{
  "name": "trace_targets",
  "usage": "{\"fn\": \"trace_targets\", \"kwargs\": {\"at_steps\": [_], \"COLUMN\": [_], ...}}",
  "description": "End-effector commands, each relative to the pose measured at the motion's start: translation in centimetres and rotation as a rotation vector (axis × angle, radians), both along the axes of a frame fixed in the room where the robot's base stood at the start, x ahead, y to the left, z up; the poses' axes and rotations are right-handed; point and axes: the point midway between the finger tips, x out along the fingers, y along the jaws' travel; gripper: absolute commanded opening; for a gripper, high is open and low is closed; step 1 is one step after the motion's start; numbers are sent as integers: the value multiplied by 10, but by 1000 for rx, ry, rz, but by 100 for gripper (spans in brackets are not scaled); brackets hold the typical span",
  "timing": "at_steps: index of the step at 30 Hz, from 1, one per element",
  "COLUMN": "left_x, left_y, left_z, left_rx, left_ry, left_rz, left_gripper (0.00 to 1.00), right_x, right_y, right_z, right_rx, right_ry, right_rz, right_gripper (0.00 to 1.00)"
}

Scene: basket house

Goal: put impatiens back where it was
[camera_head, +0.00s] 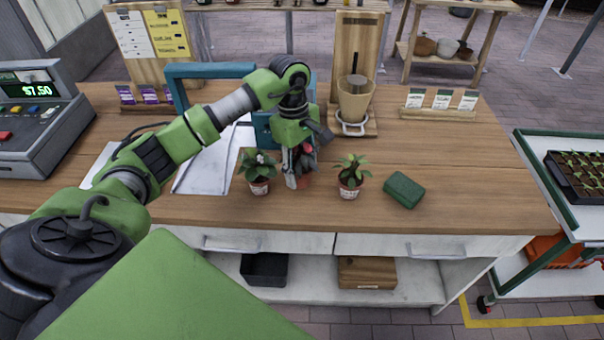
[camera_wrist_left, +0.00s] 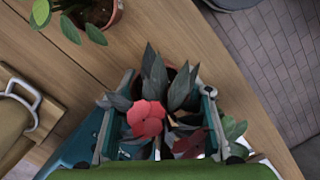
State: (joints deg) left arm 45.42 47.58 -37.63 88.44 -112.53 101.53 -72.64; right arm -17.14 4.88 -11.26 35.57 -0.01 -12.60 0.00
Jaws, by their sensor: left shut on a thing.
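The impatiens, a potted plant with a red flower (camera_wrist_left: 146,116) and dark leaves, is between the fingers of my left gripper (camera_head: 300,172). My left gripper is shut on it. Its terracotta-coloured pot (camera_head: 304,181) shows low between the fingers in the head view, in line with two other potted plants. The gripper hides much of the plant there. I cannot tell whether the pot touches the counter (camera_head: 440,185). My right gripper is not in view.
A dark-leaved plant (camera_head: 259,166) stands close left of the gripper, a green-leaved plant (camera_head: 350,172) to the right. A green sponge-like block (camera_head: 403,190) lies farther right. Behind are a wooden stand with a beige cup (camera_head: 354,100). Papers (camera_head: 205,172) lie left; the counter's right end is clear.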

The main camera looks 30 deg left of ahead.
Motion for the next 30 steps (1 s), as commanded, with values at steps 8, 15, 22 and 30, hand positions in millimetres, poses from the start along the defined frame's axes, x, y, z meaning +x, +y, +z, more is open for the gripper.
{"fn": "trace_targets", "kwargs": {"at_steps": [8, 15, 22, 30], "left_x": [2, 2, 2, 1], "left_y": [-1, -1, -1, -1], "left_z": [-30, -33, -36, -36], "left_rx": [-1, 0, 1, 0], "left_ry": [1, 0, 1, 1], "left_rz": [0, -1, 0, 0], "left_gripper": [21, 21, 63, 63], "right_x": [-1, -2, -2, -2], "right_y": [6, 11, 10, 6], "right_z": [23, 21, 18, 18], "right_rx": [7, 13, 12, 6], "right_ry": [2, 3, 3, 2], "right_rz": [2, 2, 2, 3], "right_gripper": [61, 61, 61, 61]}}
